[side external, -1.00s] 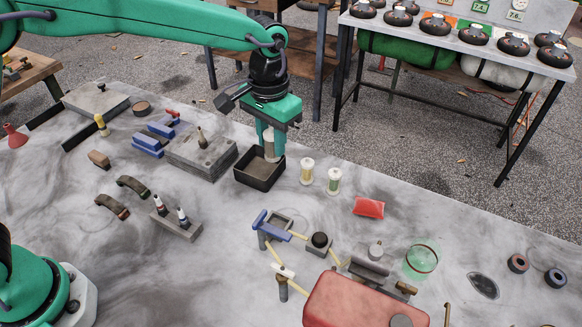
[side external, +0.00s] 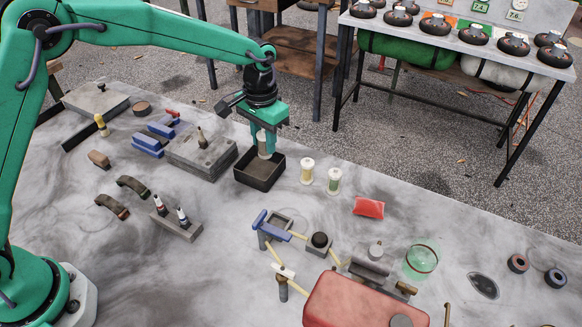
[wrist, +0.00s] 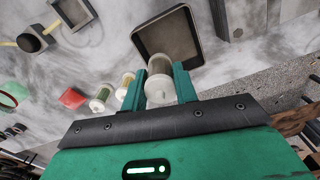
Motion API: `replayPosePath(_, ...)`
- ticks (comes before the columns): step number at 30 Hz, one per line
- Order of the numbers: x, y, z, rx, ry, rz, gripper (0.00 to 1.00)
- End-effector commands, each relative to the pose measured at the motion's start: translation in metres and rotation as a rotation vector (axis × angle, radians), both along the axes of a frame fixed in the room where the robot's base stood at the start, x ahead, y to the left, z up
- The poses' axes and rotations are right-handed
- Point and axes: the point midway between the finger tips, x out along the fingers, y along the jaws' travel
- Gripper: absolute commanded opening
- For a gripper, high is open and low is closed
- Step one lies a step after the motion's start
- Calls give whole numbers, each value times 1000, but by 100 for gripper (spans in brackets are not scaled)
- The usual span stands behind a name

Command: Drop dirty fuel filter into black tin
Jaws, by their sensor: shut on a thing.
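The dirty fuel filter (side external: 264,151), a grey-brown cylinder with pale end caps, is held upright between the fingers of my gripper (side external: 264,138). In the wrist view the filter (wrist: 160,84) sits between the two green fingers (wrist: 159,76). The black tin (side external: 259,181) is an open square tray on the table. The filter hangs over the tin's back part in the side view. The filter's lower end appears at or just above the tin's opening; its exact height is unclear. In the wrist view the tin (wrist: 190,14) lies just beyond the filter.
A yellowish filter (side external: 307,172) and a greenish filter (side external: 334,181) stand right of the tin. A grey stepped block (side external: 200,154) is close on its left. A red packet (side external: 368,207) and a red tank (side external: 355,302) lie further right.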

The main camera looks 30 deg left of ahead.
Motion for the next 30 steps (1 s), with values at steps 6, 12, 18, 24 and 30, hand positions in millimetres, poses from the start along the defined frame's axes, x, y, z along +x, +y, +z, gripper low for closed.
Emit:
replayPosePath(6,-1,0,-20,0,2,0,6)
replayPosePath(12,0,0,-36,0,1,0,6)
replayPosePath(18,-1,0,-45,0,1,0,6)
replayPosePath(24,0,0,-46,0,0,0,6)
replayPosePath(30,0,0,-46,0,0,0,44)
